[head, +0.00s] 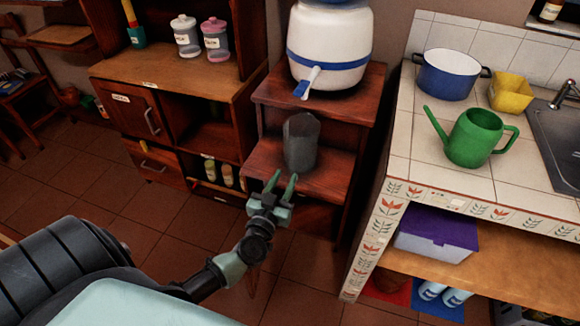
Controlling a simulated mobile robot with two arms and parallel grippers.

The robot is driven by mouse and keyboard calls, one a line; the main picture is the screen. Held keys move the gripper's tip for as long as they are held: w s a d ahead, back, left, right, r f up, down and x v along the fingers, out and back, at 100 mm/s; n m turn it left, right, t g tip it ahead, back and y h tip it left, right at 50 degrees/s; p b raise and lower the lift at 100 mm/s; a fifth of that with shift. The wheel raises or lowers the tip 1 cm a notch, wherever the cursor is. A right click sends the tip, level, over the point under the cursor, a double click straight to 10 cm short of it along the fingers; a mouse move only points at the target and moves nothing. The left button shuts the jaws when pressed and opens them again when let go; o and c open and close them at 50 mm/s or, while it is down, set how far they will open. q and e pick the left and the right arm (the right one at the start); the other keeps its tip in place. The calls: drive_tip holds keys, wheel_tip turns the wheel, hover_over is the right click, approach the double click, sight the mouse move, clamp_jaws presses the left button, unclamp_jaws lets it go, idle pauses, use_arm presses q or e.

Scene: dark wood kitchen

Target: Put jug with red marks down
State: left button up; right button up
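A dark grey, see-through jug (301,143) stands upright on the lower shelf (330,178) of a small wooden stand, below a white water dispenser. I cannot make out red marks on it. My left gripper (281,181) is just in front of and below the jug in the picture. Its two green fingers point up toward the shelf, spread apart with nothing between them. They look clear of the jug, though the exact depth gap is hard to tell. My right gripper is not in view.
The white and blue dispenser (331,45) stands on the stand's top, its tap overhanging the jug. A wooden cabinet (165,88) is at left. At right, a tiled counter (412,140) holds a green watering can (475,138) and a blue pot (447,78).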

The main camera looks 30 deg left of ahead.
use_arm(q)
drive_tip(key=v, duration=0.6)
drive_tip(key=s+d+f+m+g+h, duration=0.1)
drive_tip(key=s+d+f+g+h, duration=0.2)
drive_tip(key=f, duration=0.7)
drive_tip(key=s+d+f+m+g, duration=0.15)
drive_tip(key=s+f, duration=0.35)
drive_tip(key=f, duration=0.5)
drive_tip(key=s+d+f+m+g+h, duration=0.2)
drive_tip(key=s+f+g, duration=0.15)
drive_tip(key=f, duration=0.65)
drive_tip(key=s+d+f+g+p, duration=0.1)
drive_tip(key=s+f+g, duration=0.3)
drive_tip(key=s, duration=0.9)
drive_tip(key=s+f+g+y, duration=0.1)
drive_tip(key=s+f+g, duration=0.3)
drive_tip(key=s+f, duration=0.6)
drive_tip(key=s, duration=0.4)
drive_tip(key=shift+d+g+p, duration=0.3)
drive_tip(key=shift+d+p, duration=0.05)
drive_tip(key=shift+d, duration=0.05)
drive_tip(key=shift+f+m, duration=0.15)
drive_tip(key=shift+m, duration=0.1)
drive_tip(key=shift+w, duration=0.1)
